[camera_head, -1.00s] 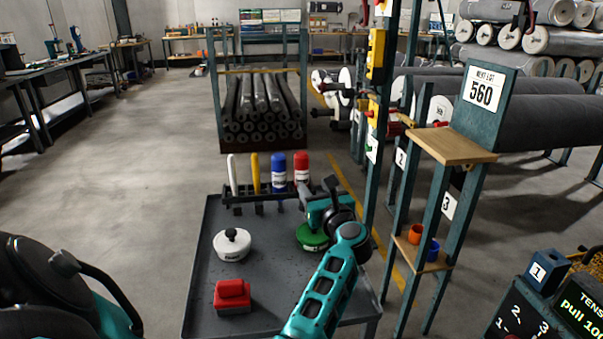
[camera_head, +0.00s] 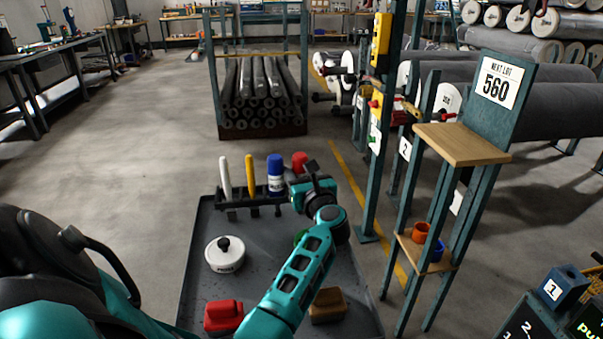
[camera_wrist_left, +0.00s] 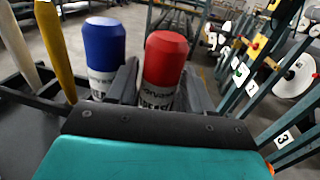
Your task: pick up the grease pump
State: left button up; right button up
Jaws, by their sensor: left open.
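A red canister (camera_head: 299,161) with a white label stands at the right end of a dark rack (camera_head: 246,205) at the tray's back edge. A blue canister (camera_head: 275,174) stands left of it. I cannot read clearly which one is labelled as the grease pump. My left gripper (camera_head: 306,180) is open at the red canister and partly hides it in the head view. In the left wrist view the red canister (camera_wrist_left: 166,70) stands upright between the two fingers, with the blue canister (camera_wrist_left: 104,55) outside the left finger. Contact cannot be told. My right gripper is not in view.
The rack also holds a white stick (camera_head: 225,178) and a yellow stick (camera_head: 250,175). The dark tray (camera_head: 203,285) carries a white round pot (camera_head: 224,256), a red block (camera_head: 223,316), a brown block (camera_head: 328,306) and a mostly hidden green thing. A post and shelf stand (camera_head: 462,142) rise to the right.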

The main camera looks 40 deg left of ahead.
pick_arm(q)
jog(key=shift+w+a, duration=0.3)
jog(key=shift+a, duration=0.1)
jog(key=shift+s, duration=0.1)
jog(key=c, duration=0.6)
jog(key=shift+r, duration=0.1)
jog(key=shift+c, duration=0.5)
